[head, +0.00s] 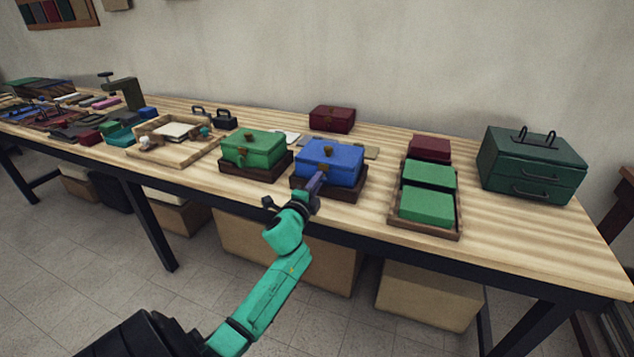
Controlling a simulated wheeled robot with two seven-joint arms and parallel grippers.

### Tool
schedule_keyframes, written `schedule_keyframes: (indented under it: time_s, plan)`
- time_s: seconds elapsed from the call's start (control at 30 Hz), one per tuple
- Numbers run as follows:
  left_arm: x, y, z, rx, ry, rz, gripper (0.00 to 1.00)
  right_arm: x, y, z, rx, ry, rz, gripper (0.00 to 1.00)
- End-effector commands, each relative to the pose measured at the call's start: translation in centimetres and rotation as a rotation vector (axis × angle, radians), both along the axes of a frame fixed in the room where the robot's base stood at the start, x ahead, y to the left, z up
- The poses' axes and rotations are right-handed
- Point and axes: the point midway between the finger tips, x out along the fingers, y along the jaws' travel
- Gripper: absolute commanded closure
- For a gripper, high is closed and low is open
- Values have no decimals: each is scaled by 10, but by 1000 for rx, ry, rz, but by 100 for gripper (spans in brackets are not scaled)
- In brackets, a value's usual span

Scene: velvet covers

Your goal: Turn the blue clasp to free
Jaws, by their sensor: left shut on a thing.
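The blue box (335,158) with a brass knob on its lid sits on a dark wooden base (345,188) on the workbench. My left gripper (317,183) reaches in from below and is at the front face of the blue box, where its clasp would be. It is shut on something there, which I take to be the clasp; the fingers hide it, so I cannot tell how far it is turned. The lid looks closed. My right gripper is not in view.
A green box (253,150) on its own base stands close at the left. A tray (447,231) of green and red boxes is at the right, and a dark green drawer chest (530,165) beyond it. A small red box (332,119) stands behind. Bare bench lies between the blue box and the tray.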

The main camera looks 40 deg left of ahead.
Motion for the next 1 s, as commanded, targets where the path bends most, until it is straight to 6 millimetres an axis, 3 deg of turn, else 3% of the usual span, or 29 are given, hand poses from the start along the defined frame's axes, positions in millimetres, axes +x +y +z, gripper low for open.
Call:
schedule_keyframes:
  time_s: [0.37, 0.4, 0.43, 0.47, 0.83, 1.0]
  plan:
    - [0, 0, -1, -7, 0, 0, 100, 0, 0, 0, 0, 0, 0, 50]
    - [0, 0, -1, -6, 0, 0, 68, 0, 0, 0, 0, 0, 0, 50]
    - [0, 0, -1, -6, 0, 0, 56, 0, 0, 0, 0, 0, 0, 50]
    - [0, 0, -1, -6, -1, 0, 52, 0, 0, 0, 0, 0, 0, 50]
    - [-4, -1, -1, -4, 0, 0, 52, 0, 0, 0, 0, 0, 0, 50]
    - [-27, -10, -1, -5, 2, -1, 52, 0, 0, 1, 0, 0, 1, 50]
